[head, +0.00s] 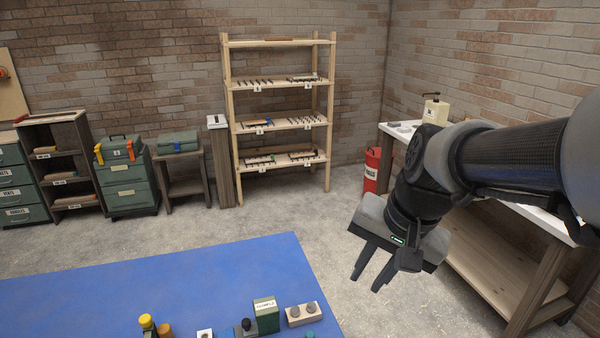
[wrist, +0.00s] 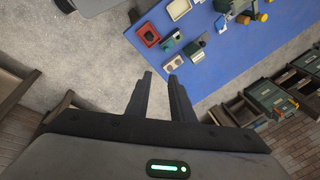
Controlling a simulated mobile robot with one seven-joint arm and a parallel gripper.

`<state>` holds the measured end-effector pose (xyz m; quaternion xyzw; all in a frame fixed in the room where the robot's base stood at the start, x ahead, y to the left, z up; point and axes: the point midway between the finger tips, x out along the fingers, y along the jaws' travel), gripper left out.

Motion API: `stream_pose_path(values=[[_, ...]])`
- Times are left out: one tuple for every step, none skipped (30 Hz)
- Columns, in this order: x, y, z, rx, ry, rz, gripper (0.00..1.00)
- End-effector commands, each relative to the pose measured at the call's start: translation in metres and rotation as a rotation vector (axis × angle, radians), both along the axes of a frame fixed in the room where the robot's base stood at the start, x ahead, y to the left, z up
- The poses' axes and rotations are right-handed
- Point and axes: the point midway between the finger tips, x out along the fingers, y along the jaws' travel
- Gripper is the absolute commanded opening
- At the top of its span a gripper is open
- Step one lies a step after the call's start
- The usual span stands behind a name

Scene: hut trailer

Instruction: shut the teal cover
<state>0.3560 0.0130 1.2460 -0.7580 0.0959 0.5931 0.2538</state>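My gripper (head: 367,283) hangs over the concrete floor, right of the blue mat. Its two fingers are apart with nothing between them, as the wrist view (wrist: 161,77) also shows. A small teal piece (head: 309,334) is cut off by the bottom edge of the head view. In the wrist view a small teal piece (wrist: 169,43) lies on the mat beside a red open box (wrist: 147,34).
The blue mat (head: 170,285) holds a dark green labelled box (head: 266,315), a beige block (head: 302,314) with two grey knobs and a yellow-topped item (head: 147,322). A workbench (head: 490,262) stands at right, a wooden shelf (head: 232,100) behind. The floor between is clear.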

Motion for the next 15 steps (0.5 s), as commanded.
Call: stream_pose_path(values=[[0.017,-0.001,-0.022,0.047,0.056,-0.08,0.12],[0.027,-0.001,-0.032,0.075,0.086,-0.133,0.07],[0.039,-0.002,-0.047,0.111,0.125,-0.203,0.0],[0.048,-0.003,-0.058,0.135,0.155,-0.257,0.0],[0.057,-0.004,-0.07,0.159,0.183,-0.311,0.0],[0.069,-0.005,-0.087,0.19,0.223,-0.384,0.0],[0.077,-0.007,-0.101,0.211,0.253,-0.44,0.0],[0.085,-0.008,-0.115,0.231,0.282,-0.495,0.0],[0.095,-0.01,-0.134,0.255,0.32,-0.567,0.0],[0.101,-0.012,-0.149,0.271,0.347,-0.62,0.0],[0.108,-0.014,-0.163,0.286,0.372,-0.672,0.0],[0.115,-0.017,-0.181,0.302,0.404,-0.736,0.0],[0.118,-0.019,-0.194,0.312,0.427,-0.78,0.0],[0.123,-0.02,-0.205,0.322,0.446,-0.822,0.0],[0.126,-0.022,-0.219,0.332,0.469,-0.87,0.0]])
